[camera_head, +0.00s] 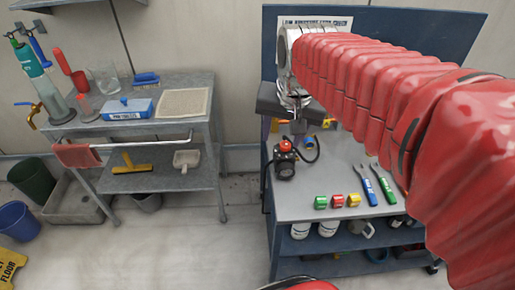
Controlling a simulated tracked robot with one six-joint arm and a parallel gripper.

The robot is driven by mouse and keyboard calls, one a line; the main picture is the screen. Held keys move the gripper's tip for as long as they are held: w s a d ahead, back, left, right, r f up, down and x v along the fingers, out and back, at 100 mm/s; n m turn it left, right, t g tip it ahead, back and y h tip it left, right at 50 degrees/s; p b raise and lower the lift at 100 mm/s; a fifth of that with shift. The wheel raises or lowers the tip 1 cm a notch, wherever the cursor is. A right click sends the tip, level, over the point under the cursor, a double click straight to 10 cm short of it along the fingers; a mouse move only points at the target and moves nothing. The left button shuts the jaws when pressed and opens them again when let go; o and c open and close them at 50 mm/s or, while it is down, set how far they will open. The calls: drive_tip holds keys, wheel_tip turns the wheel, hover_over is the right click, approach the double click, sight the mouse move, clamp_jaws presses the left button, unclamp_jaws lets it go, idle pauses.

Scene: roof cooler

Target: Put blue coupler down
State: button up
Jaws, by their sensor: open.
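A small blue coupler (308,143) shows below my gripper (299,128), at the back of the grey bench top and beside a black hose. Green (320,202), red (337,201) and yellow (354,200) couplers stand in a row near the front edge of the bench.
A black device with a red top (286,160) stands at the bench's left side. Blue (364,185) and green (383,184) wrenches lie right of centre. My arm hides the bench's right side. A separate grey cart (205,82) stands left, with clear floor between.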

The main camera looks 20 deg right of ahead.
drive_tip(key=s+a+f+n+t, duration=0.1)
drive_tip(key=s+a+f+n, duration=0.2)
drive_tip(key=s, duration=0.8)
drive_tip(key=a+n, duration=0.2)
drive_tip(key=a, duration=0.1)
drive_tip(key=shift+n+t+y, duration=0.3)
drive_tip(key=shift+n+t, duration=0.1)
drive_tip(key=shift+s+d+f, duration=0.1)
drive_tip(key=shift+s+d, duration=0.05)
